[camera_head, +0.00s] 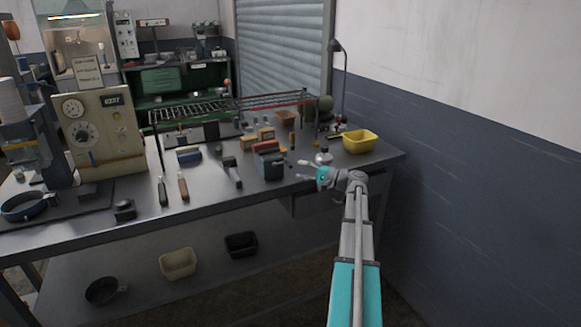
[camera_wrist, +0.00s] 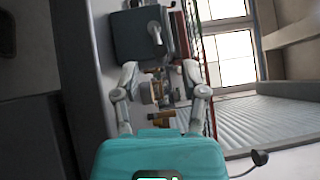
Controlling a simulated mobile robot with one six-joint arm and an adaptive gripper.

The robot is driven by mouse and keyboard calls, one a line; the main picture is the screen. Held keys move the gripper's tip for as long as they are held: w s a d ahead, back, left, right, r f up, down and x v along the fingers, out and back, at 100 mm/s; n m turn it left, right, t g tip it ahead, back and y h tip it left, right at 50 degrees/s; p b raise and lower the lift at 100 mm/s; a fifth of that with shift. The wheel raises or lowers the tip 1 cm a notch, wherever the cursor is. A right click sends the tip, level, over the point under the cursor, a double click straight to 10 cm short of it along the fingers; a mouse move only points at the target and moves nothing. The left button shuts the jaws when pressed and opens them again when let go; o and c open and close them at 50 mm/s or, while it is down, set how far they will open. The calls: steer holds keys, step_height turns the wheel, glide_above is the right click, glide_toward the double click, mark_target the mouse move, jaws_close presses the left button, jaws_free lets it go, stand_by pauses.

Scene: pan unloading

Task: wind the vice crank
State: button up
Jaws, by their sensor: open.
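The crank is too small to make out in the head view.
A wire rack (camera_head: 235,103) spans the bench behind the vice. A yellow bin (camera_head: 359,141) stands at the right end near a lamp (camera_head: 342,85). Small tools lie left of the vice. A test machine (camera_head: 100,130) stands further left. A wall closes off the right.

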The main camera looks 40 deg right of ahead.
mark_target(291, 165)
steer(key=shift+x, duration=2.25)
jaws_close()
